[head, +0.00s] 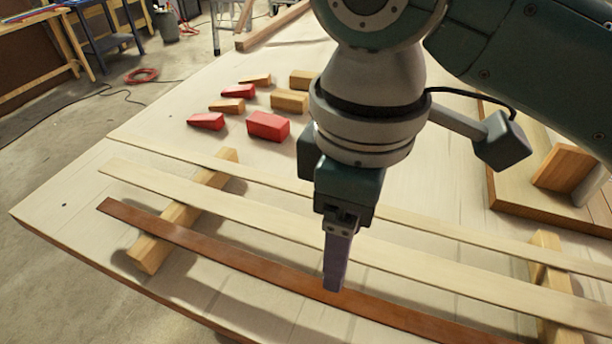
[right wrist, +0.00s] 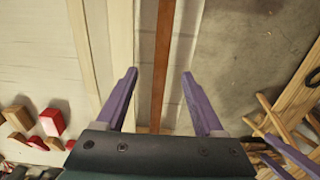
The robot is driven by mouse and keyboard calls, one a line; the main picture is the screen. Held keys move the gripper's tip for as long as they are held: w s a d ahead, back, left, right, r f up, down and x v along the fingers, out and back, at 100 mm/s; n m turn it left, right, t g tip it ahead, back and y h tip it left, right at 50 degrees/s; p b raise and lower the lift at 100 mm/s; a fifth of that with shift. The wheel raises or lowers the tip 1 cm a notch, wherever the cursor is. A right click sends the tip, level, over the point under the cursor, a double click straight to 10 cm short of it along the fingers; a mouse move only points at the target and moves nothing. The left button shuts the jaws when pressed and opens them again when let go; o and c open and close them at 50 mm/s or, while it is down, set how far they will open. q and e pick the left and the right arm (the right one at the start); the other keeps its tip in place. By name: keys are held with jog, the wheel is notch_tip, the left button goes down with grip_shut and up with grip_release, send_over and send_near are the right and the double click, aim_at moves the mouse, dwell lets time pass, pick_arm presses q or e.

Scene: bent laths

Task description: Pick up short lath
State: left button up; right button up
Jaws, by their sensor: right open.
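A dark brown lath (head: 215,246) lies across two wooden blocks near the table's front edge. Beyond it lie a wide pale lath (head: 250,216) and another pale lath (head: 420,222). The right ends of these laths are cut off or hidden, so I cannot tell which one is the short lath. My right gripper (head: 333,288) points down over the brown lath. In the right wrist view my right gripper (right wrist: 160,76) is open, with the brown lath (right wrist: 161,50) running between its two purple fingers, not gripped.
The support blocks are a left one (head: 150,250) and a right one (head: 545,250). Several red and wooden blocks, among them a red block (head: 268,125), lie farther back. A wooden tray (head: 510,205) stands at the right. The table's left corner is clear.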

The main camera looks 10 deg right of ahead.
aim_at(339, 296)
jog(key=f, duration=0.9)
jog(key=shift+s+d+b, duration=0.1)
jog(key=shift+s+b, duration=0.2)
jog(key=shift+b, duration=0.05)
grip_shut()
